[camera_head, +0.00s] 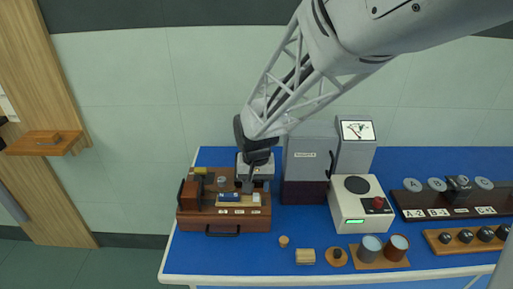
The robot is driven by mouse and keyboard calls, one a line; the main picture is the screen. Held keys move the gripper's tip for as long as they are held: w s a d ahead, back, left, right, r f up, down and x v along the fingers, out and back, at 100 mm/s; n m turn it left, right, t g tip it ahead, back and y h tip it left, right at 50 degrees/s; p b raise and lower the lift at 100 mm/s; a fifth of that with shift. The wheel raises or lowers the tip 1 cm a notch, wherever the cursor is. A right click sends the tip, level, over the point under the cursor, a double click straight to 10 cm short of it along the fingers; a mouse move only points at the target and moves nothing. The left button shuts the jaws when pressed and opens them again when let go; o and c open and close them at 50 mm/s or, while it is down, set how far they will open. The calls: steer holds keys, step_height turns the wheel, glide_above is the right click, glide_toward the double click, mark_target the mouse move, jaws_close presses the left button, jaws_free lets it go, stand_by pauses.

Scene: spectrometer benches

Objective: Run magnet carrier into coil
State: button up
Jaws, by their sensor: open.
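A wooden bench apparatus (224,224) with a dark handle on its front stands at the left end of the blue table. On its top are a reddish-brown block (191,195) at the left, a small blue-and-white piece (229,197) near the middle, and pale labels along the front edge. I cannot tell for sure which part is the magnet carrier and which is the coil. My gripper (247,187) is open and points down over the right part of the apparatus. It hides what lies behind it, and I cannot tell whether it touches anything.
Right of the apparatus stand a grey cabinet (306,160) and a white instrument (361,208) with a red knob. In front are a small cork-like piece (284,241), a wooden block (305,257) and two cups on a wooden board (381,263).

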mark_target(256, 194)
steer(key=shift+f, duration=1.95)
jaws_close()
